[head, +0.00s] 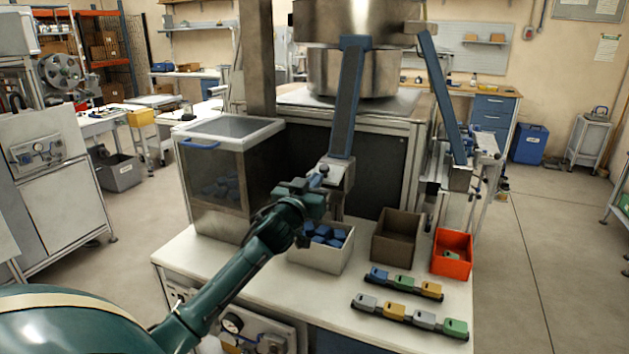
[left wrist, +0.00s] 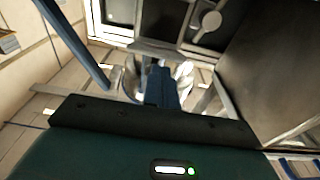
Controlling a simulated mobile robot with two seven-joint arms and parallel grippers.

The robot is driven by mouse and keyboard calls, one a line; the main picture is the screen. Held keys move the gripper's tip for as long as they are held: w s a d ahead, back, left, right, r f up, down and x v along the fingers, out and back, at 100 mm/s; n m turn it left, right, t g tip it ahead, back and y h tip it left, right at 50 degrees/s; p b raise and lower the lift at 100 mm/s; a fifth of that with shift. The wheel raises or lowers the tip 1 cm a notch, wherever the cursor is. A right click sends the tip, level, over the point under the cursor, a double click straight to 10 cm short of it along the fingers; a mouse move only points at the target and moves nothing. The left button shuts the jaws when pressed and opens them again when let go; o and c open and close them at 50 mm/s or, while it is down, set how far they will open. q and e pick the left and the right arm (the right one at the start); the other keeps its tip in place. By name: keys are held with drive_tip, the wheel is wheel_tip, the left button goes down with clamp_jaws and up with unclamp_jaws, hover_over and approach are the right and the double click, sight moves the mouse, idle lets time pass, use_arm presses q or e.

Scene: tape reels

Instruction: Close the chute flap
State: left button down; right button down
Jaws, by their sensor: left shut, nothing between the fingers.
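A blue chute (head: 346,100) runs down from the steel feeder bowl (head: 352,70) to a grey metal outlet (head: 338,178). My left gripper (head: 318,178) is at the left side of this outlet, very close to it; I cannot tell if they touch. It is shut and empty. Its arm hides part of the area below. In the left wrist view the shut fingers (left wrist: 158,82) point at pale metal parts, partly hidden behind them. The flap cannot be told apart from the outlet, so its position is unclear. My right gripper is not in view.
Below the outlet stands a white bin (head: 318,259) of blue parts. A brown bin (head: 397,238) and a red bin (head: 452,253) stand to its right. A second chute (head: 442,90) and a clear-sided hopper (head: 222,170) flank the area. Racks of coloured blocks (head: 410,315) lie in front.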

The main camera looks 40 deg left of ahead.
use_arm(q)
drive_tip(key=shift+f, duration=0.1)
